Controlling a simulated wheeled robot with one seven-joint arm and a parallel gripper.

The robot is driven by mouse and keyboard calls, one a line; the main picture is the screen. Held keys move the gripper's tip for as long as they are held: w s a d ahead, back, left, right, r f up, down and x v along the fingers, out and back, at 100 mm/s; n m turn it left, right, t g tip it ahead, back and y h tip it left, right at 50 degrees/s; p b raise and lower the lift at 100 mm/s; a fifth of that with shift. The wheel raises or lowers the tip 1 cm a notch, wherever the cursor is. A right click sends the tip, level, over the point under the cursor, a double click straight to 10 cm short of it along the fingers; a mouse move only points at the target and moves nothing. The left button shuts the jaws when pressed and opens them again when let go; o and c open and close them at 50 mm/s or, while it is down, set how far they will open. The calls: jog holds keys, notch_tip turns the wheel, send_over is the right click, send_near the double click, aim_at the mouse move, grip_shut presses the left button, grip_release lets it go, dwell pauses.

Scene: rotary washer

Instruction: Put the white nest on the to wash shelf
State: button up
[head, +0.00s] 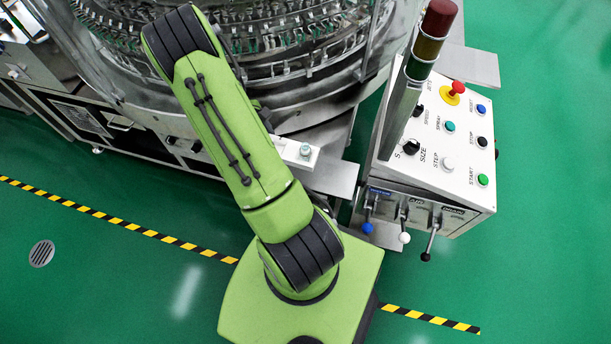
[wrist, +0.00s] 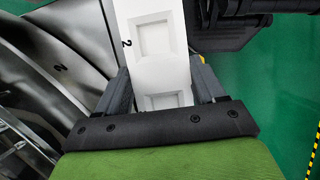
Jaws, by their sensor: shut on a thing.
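In the wrist view, my gripper (wrist: 162,85) is shut on the white nest (wrist: 155,38), one dark finger on each side. The nest is a long white block with square recesses and a black "2" on its left edge. It reaches past the top of the picture, so its far end is out of view. No shelf marked "to wash" can be read in either view.
The round washer (head: 300,75) with its ring of metal clamps fills the top of the head view. A control box (head: 440,135) with buttons, levers and a signal light stands at right. A flat metal plate (head: 335,177) juts out beside it. The green floor is clear at lower left.

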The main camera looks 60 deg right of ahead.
jog(key=s+d+f+b, duration=0.4)
jog(key=s+d, duration=0.2)
jog(key=s, duration=0.4)
jog(key=shift+n, duration=0.3)
notch_tip(320, 180, down, 10)
jog(key=b, duration=0.3)
jog(key=shift+f+b, duration=0.15)
jog(key=shift+b, duration=0.25)
jog(key=o, duration=1.2)
